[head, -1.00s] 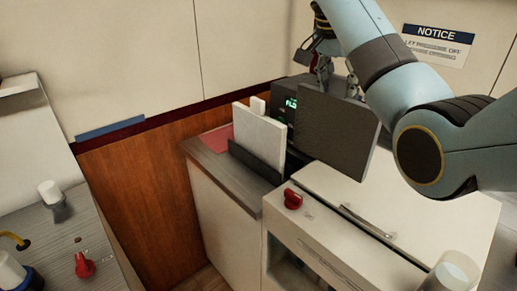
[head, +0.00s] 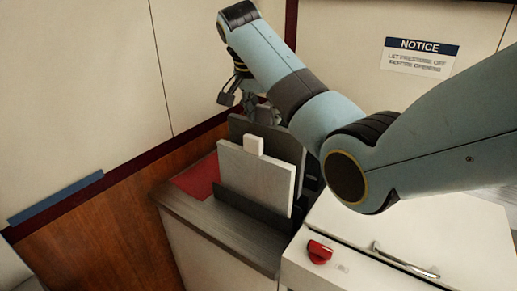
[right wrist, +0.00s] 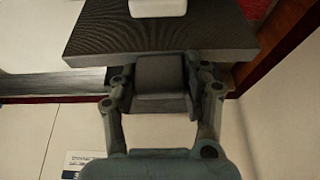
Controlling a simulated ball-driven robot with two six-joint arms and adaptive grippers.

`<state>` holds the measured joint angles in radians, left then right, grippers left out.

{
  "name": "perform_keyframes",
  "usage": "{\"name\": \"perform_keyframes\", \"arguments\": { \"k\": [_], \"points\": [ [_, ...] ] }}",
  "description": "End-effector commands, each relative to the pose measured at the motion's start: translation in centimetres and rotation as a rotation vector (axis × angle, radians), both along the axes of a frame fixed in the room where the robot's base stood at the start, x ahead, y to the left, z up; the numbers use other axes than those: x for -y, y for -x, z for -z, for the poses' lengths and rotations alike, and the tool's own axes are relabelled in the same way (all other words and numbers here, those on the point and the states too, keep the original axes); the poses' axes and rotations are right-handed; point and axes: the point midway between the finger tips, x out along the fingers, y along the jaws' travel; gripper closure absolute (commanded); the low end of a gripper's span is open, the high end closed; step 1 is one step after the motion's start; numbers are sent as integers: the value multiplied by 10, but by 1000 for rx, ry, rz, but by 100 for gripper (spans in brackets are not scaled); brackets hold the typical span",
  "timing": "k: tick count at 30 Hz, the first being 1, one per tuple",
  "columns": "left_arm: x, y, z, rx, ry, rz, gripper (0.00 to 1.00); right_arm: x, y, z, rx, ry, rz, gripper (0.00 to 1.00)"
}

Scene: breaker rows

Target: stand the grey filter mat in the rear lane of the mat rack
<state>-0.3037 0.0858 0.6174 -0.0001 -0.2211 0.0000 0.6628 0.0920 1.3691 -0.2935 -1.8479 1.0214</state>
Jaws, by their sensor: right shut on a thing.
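The grey filter mat (head: 290,147) is upright behind a white mat (head: 255,178) that has a small tab on top. My right gripper (head: 262,114) is shut on the grey mat's top edge; the arm reaches over from the right. In the right wrist view the grey mat (right wrist: 95,35) spans the top, with the gripper (right wrist: 160,85) at its edge. The mat rack shows as a dark low wall (head: 250,212) in front of the white mat. The grey mat's lower edge and the rear lane are hidden. My left gripper is out of view.
A red patch (head: 197,177) lies on the counter left of the rack. A red knob (head: 319,252) and a metal handle (head: 404,262) are on the white cabinet at the front right. The back wall is close behind, with a notice sign (head: 421,57).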

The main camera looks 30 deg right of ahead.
Motion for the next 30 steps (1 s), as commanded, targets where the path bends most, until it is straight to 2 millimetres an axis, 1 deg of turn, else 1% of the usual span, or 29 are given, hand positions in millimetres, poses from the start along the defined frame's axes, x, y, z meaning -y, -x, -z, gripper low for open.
{"name": "perform_keyframes", "arguments": {
  "k": [2,5,8,9,12,15,17,24,25,29,30],
  "points": [
    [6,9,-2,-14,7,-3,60,0,0,10,-2,0,-1,100],
    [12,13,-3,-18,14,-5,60,0,0,20,1,0,1,100],
    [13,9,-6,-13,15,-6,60,0,1,34,-2,0,-1,100],
    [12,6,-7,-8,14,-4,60,0,1,41,-2,0,-1,100],
    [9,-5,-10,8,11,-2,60,0,0,52,1,0,1,100],
    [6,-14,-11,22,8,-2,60,0,-1,56,3,0,0,100],
    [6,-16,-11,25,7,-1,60,0,-1,56,4,-1,-1,100],
    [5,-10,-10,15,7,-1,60,0,0,59,2,0,0,100],
    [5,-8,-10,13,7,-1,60,0,0,58,2,-1,0,50],
    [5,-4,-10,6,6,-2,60,0,0,58,2,-1,0,33],
    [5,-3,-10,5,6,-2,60,0,0,58,2,-1,0,30]
  ]
}}
